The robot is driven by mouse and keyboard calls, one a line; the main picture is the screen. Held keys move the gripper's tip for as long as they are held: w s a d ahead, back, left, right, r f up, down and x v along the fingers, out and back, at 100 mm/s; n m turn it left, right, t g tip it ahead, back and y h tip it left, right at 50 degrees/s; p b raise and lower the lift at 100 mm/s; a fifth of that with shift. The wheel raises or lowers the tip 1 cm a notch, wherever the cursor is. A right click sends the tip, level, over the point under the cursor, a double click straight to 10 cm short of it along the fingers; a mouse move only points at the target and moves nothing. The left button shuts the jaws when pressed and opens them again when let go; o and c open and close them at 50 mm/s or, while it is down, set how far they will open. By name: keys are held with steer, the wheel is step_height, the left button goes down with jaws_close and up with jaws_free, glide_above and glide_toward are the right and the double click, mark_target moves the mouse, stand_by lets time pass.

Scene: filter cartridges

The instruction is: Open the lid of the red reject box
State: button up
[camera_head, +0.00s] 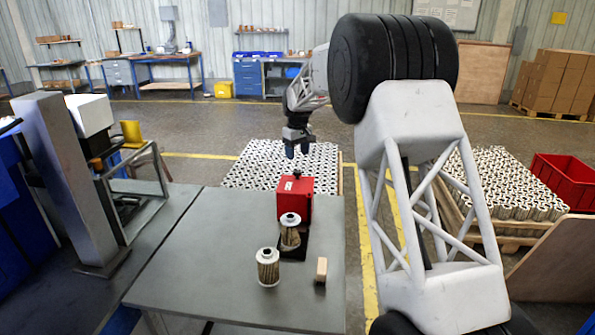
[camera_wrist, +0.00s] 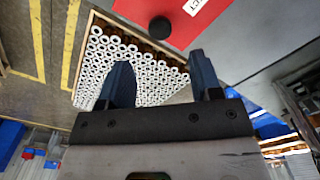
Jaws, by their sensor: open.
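The red reject box (camera_head: 294,203) stands at the far end of the grey table; its lid looks shut. A small dark knob (camera_head: 296,174) shows at the top of the box. In the wrist view, part of the red box (camera_wrist: 183,28) with a white label is at the top, and the round black knob (camera_wrist: 160,27) is beside it. My gripper (camera_head: 297,152) is above the box, pointing down, open and empty. In the wrist view its two dark blue fingers (camera_wrist: 160,72) are apart, with the knob beyond their tips and not touching them.
A filter cartridge (camera_head: 268,268) stands on the table (camera_head: 200,280). Another cartridge (camera_head: 290,236) stands on a dark base in front of the box. A small wooden block (camera_head: 321,269) is at the right. A metal frame (camera_head: 137,200) stands left. Many cartridges (camera_head: 255,165) fill a pallet behind.

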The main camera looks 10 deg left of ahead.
mark_target(297, 171)
steer(key=shift+f, duration=3.8)
steer(key=shift+c, duration=0.4)
jaws_close()
